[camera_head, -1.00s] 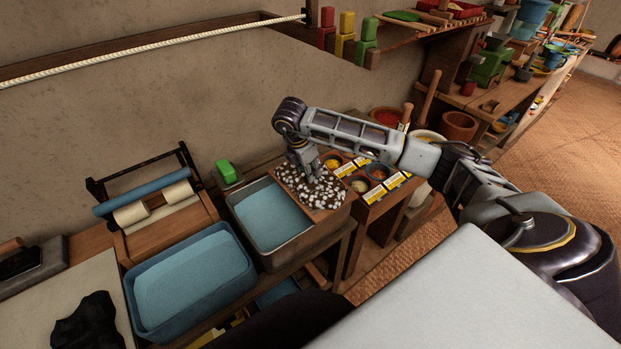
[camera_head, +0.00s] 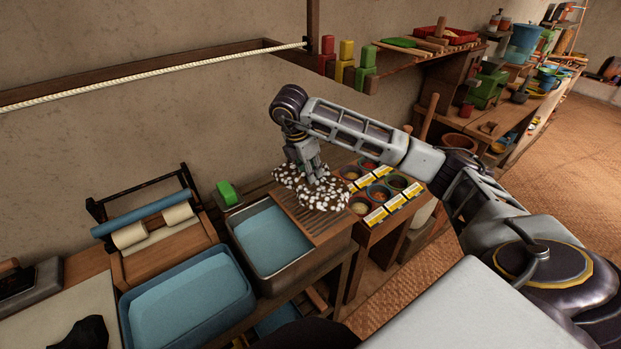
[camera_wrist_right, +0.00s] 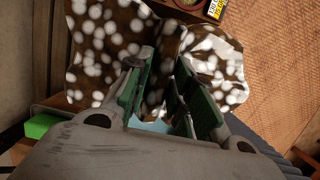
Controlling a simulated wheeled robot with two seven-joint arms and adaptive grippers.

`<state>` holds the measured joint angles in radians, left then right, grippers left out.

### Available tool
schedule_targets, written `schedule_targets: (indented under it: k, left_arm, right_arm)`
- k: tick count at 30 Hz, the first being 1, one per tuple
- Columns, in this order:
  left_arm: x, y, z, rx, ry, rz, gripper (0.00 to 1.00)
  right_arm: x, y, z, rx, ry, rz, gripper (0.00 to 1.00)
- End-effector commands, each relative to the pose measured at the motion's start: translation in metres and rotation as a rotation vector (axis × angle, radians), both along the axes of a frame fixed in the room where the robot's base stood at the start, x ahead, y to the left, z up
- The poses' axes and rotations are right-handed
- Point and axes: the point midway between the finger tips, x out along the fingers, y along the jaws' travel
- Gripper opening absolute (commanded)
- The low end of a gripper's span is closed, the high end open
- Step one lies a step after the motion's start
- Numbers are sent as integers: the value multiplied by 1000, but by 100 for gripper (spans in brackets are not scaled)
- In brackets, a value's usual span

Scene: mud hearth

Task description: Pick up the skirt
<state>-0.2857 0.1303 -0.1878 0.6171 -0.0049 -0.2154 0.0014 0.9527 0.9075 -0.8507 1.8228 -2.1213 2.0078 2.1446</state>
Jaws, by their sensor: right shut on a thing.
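The skirt (camera_head: 326,198) is a brown cloth with white dots. In the head view it hangs bunched from my right gripper (camera_head: 314,176), over the slatted wooden board beside the basin. My right gripper is shut on it from above. In the right wrist view the skirt (camera_wrist_right: 105,40) spreads in folds on both sides of the fingers (camera_wrist_right: 160,82), with cloth pinched between them. Whether its lower edge still touches the board is hard to tell. My left gripper is not in view.
The slatted board (camera_head: 317,231) adjoins a metal basin (camera_head: 268,238) of blue water. A blue tub (camera_head: 187,297), a roller wringer (camera_head: 150,230) and a green block (camera_head: 226,192) stand to the left. Small bowls (camera_head: 361,206) sit right of the board. A rope (camera_head: 150,46) runs above.

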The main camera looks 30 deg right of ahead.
Motion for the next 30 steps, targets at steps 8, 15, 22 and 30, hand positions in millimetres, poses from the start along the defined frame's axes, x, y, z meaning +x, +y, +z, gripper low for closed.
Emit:
schedule_targets:
  k: [8,15,22,30]
  left_arm:
    - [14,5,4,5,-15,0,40]
    - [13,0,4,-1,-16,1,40]
    - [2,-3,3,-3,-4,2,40]
    - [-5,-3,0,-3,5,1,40]
  right_arm:
    - [0,0,11,-1,-1,0,6]
    - [0,0,11,0,0,0,6]
    - [0,0,11,0,0,0,6]
    - [0,0,7,0,0,0,6]
